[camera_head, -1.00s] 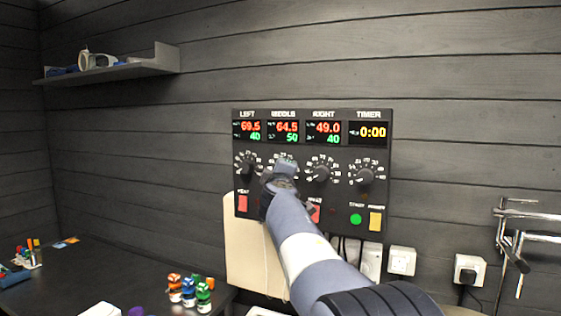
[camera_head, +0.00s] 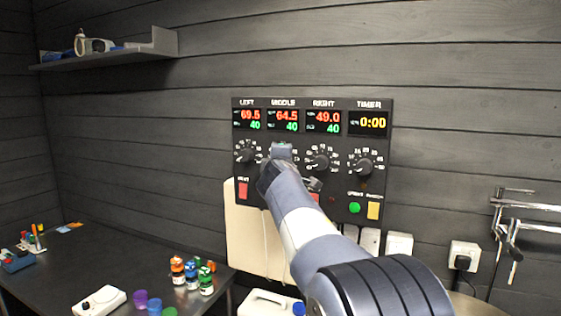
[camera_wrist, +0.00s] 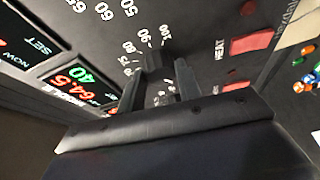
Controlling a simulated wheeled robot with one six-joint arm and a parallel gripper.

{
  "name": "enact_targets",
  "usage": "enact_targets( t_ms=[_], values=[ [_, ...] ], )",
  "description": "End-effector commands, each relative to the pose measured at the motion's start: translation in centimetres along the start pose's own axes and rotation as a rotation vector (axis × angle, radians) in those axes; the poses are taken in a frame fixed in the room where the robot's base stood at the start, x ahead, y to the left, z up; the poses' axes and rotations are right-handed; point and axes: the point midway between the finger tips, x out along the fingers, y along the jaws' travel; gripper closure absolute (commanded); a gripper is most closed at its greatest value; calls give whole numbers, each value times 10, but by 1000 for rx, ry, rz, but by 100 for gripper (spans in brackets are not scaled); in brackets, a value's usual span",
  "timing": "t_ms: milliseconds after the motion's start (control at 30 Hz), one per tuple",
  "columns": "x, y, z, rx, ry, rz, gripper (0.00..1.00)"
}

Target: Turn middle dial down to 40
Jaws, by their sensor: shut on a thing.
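The black control panel (camera_head: 330,190) hangs on the wall with LEFT, MIDDLE, RIGHT and TIMER columns. The middle display (camera_head: 283,120) reads 64.5 in red and 40 in green; it also shows in the wrist view (camera_wrist: 72,87). My gripper (camera_head: 281,152) is at the middle dial and hides it in the head view. In the wrist view my gripper (camera_wrist: 165,88) is shut on the middle dial (camera_wrist: 153,62), which is partly hidden between the fingers. The left dial (camera_head: 247,154) and right dial (camera_head: 320,160) are uncovered.
The timer dial (camera_head: 364,166) is at the right of the panel, above a green button (camera_head: 355,208) and a yellow button (camera_head: 373,210). A red heat switch (camera_wrist: 250,44) is close to my fingers in the wrist view. Bottles (camera_head: 190,272) stand on the dark table (camera_head: 110,262).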

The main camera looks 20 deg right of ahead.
Motion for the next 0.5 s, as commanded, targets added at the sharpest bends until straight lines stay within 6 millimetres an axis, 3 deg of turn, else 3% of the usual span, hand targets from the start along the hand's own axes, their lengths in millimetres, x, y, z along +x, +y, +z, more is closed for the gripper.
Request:
enact_targets(
  t_ms=[167,200,500],
  values=[
    [0,-1,0,-1,-1,-1,90],
    [0,-1,0,-1,-1,-1,66],
    [0,-1,0,0,0,-1,45]
  ],
)
